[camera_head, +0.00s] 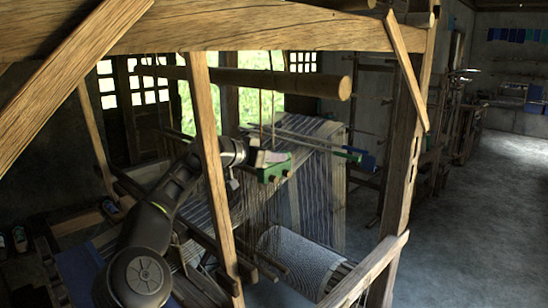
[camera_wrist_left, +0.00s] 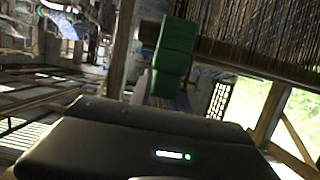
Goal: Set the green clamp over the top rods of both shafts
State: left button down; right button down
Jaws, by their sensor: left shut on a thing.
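The green clamp (camera_head: 274,172) is a small block with dark round knobs, near the middle of the head view. My left gripper (camera_head: 262,158) is shut on it, and the arm reaches in from the lower left behind a wooden post. In the left wrist view the green clamp (camera_wrist_left: 173,60) stands up beyond the dark gripper body; the fingertips are mostly hidden. Thin shaft rods (camera_head: 315,142) run just behind and right of the clamp, one with a green end. I cannot tell whether the clamp touches or straddles them. My right gripper is not in view.
The loom's upright post (camera_head: 211,165) crosses in front of my left arm. A thick round beam (camera_head: 270,82) hangs above the gripper. Striped warp threads (camera_head: 318,190) slope down behind the clamp to a cloth roll (camera_head: 298,258). Open floor lies at the right.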

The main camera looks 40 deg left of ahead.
pick_arm(q)
jog(key=shift+f, duration=0.2)
jog(key=shift+f+b, duration=0.1)
jog(key=shift+b, duration=0.3)
jog(key=c, duration=1.1)
grip_release()
jog(key=shift+c, duration=0.2)
jog(key=shift+s, duration=0.15)
jog(key=b+v, duration=0.4)
jog(key=v, duration=0.3)
jog(key=shift+s+r, duration=0.2)
jog(key=shift+r, duration=0.05)
